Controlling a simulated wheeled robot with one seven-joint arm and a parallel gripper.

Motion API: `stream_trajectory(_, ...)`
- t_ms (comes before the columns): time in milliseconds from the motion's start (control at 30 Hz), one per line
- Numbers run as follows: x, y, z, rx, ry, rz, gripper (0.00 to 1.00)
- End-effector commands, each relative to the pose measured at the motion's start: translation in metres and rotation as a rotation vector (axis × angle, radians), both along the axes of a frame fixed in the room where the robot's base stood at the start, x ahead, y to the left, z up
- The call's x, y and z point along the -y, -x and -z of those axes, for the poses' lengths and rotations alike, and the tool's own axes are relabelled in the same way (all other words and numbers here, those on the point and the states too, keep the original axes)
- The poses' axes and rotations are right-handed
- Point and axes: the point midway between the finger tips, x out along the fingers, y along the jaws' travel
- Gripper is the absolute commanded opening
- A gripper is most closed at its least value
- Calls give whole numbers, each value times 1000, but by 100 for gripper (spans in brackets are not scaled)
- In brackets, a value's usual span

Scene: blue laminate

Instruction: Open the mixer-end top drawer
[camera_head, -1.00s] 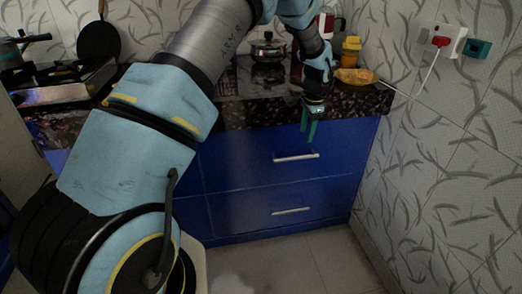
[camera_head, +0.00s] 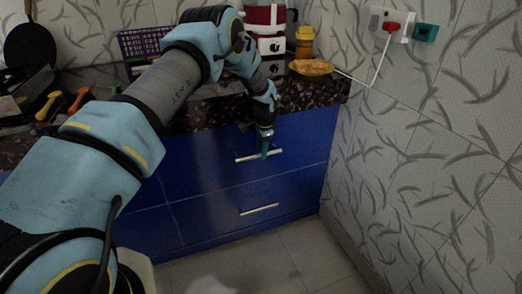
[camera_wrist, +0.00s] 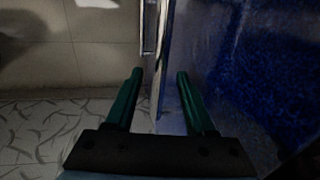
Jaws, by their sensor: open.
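The top drawer (camera_head: 305,138) is a blue front under the dark counter, with a pale horizontal bar handle (camera_head: 243,159). It looks closed. My gripper (camera_head: 265,150) points down at this handle, with its teal fingers overlapping the bar right of its middle. In the wrist view my gripper (camera_wrist: 159,74) is open, its two green fingers apart. The blue drawer front (camera_wrist: 245,70) fills the right side there. A thin pale strip runs between the fingers; I cannot tell whether either finger touches the handle.
A lower blue drawer with its own bar handle (camera_head: 259,209) is below. A red and white appliance (camera_head: 268,32), a yellow jar (camera_head: 304,42) and orange food (camera_head: 311,67) stand on the counter. The tiled wall (camera_head: 420,150) closes the right side. The floor (camera_head: 285,260) in front is clear.

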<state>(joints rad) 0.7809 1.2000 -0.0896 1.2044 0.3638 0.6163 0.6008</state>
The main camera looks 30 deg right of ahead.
Motion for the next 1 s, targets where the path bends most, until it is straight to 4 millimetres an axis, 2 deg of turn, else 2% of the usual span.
stream_trajectory(167, 0, -3, 13, 0, -1, 0, 55)
stream_trajectory(467, 0, -3, 14, 1, 0, -1, 55)
stream_trajectory(900, 0, -3, 14, 0, 0, -1, 5)
stream_trajectory(1000, 0, -3, 14, 0, 0, -1, 0)
